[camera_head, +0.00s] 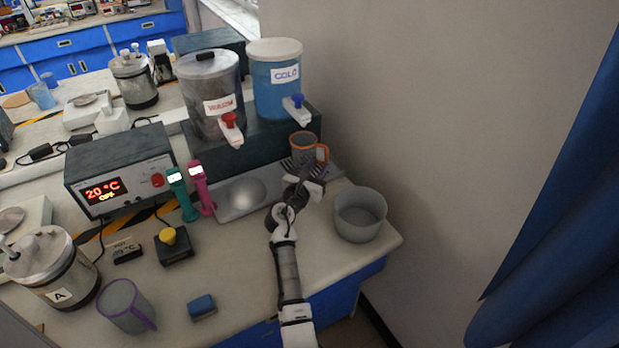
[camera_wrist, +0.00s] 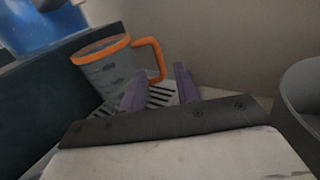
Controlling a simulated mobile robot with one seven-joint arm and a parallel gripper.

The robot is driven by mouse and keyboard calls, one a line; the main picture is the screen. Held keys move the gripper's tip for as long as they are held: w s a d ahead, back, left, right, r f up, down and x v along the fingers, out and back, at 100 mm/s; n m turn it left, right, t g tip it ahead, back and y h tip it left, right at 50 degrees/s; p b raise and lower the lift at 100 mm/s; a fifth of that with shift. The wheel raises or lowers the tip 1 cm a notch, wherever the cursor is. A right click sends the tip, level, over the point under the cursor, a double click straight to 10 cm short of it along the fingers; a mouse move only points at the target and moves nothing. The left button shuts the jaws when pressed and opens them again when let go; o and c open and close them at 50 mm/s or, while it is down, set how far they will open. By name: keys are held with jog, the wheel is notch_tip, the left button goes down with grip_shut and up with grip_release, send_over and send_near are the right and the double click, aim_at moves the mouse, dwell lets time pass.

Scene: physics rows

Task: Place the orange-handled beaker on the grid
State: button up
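The orange-handled beaker (camera_head: 304,147) is grey and see-through with an orange rim. It stands below the blue tap, seemingly on the slotted grid (camera_head: 314,172). In the wrist view the beaker (camera_wrist: 112,72) is just beyond my fingers, its orange handle pointing right. The grid's dark slots (camera_wrist: 160,96) show around its base, which is partly hidden. My gripper (camera_head: 303,176) is in front of the beaker. In the wrist view its two purple fingers (camera_wrist: 161,76) are apart, with the handle's lower end showing in the gap. I cannot tell whether either finger touches it.
The blue COLD tank (camera_head: 275,92) and a dark tank (camera_head: 208,95) stand behind on a dark block. A grey bowl (camera_head: 360,215) is close on the right, near the bench edge. A metal tray (camera_head: 242,200), pink and green devices are on the left. The wall is behind.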

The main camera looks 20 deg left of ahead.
jog(key=s, duration=0.5)
jog(key=shift+s+a, duration=0.1)
jog(key=shift+a, duration=0.1)
